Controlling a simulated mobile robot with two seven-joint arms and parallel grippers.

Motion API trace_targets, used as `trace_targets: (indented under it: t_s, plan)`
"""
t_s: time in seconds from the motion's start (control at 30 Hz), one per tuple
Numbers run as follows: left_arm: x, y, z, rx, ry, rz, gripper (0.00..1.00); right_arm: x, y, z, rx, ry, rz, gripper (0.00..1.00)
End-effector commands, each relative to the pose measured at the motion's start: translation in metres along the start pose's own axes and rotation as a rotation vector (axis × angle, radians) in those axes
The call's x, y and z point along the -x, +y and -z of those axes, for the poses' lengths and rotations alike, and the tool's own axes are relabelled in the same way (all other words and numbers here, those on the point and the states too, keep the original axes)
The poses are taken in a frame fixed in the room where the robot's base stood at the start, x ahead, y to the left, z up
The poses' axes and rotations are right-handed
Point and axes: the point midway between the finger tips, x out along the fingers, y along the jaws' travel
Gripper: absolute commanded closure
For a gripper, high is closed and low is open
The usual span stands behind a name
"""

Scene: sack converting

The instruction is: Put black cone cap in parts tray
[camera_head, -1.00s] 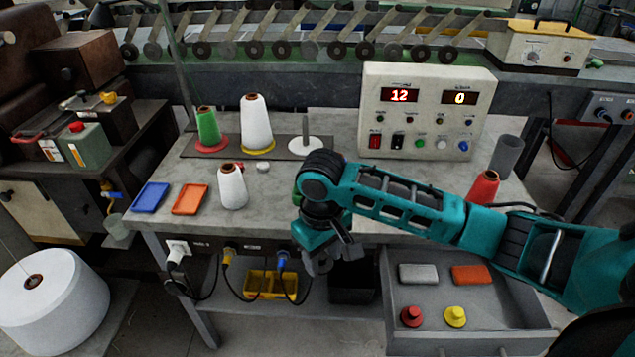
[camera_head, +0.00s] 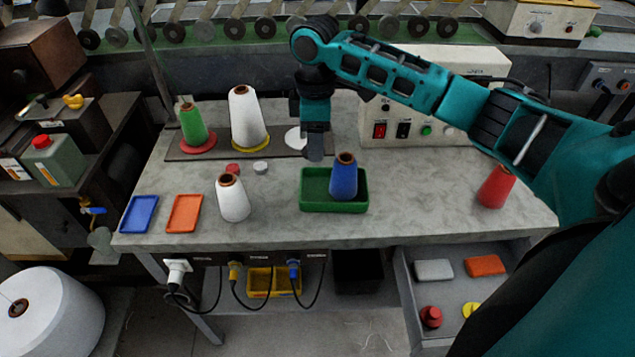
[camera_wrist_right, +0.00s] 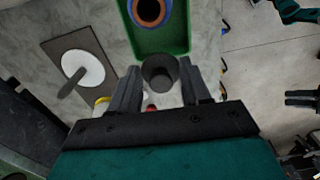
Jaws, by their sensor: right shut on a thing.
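My right gripper (camera_head: 314,150) is over the table, behind and left of the green tray (camera_head: 315,208). In the right wrist view my right gripper (camera_wrist_right: 165,85) has a dark round thing (camera_wrist_right: 160,72) between its fingertips. It looks like the black cone cap, though its shape is hard to make out. The green tray holds a blue cone (camera_head: 344,178) at its right end; it also shows in the wrist view (camera_wrist_right: 180,46). Which container is the parts tray is unclear. A dark forked shape at the wrist view's right edge may be my left gripper (camera_wrist_right: 302,97).
A blue tray (camera_head: 139,214) and an orange tray (camera_head: 185,214) lie at the table's left. White cones (camera_head: 233,200) and a green cone (camera_head: 193,126) stand near. A red cone (camera_head: 495,187) stands right. The open drawer (camera_head: 415,300) holds blocks and caps.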

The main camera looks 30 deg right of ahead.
Motion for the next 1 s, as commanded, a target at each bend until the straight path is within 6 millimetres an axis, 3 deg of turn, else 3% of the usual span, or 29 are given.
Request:
trace_targets:
  t_s: [0.1, 0.3, 0.53, 0.77, 1.0]
  plan:
    - [-0.002, 0.001, -0.005, 0.0, -0.003, -0.001, 0.61, -0.035, -0.001, -0.001, -0.001, -0.003, 0.003, 0.81]
    - [-0.004, 0.001, -0.008, 0.0, -0.003, -0.001, 0.61, -0.07, -0.001, 0.0, -0.001, 0.0, 0.001, 0.81]
    - [-0.005, 0.001, -0.009, 0.001, -0.002, -0.001, 0.61, -0.087, -0.001, 0.0, -0.001, -0.001, 0.0, 0.81]
    - [-0.009, 0.001, -0.011, 0.0, 0.001, 0.0, 0.61, -0.119, -0.001, 0.0, 0.0, -0.001, 0.001, 0.81]
    - [-0.01, 0.0, -0.007, -0.001, 0.009, 0.001, 0.61, -0.121, 0.0, 0.0, 0.0, 0.001, -0.001, 0.81]
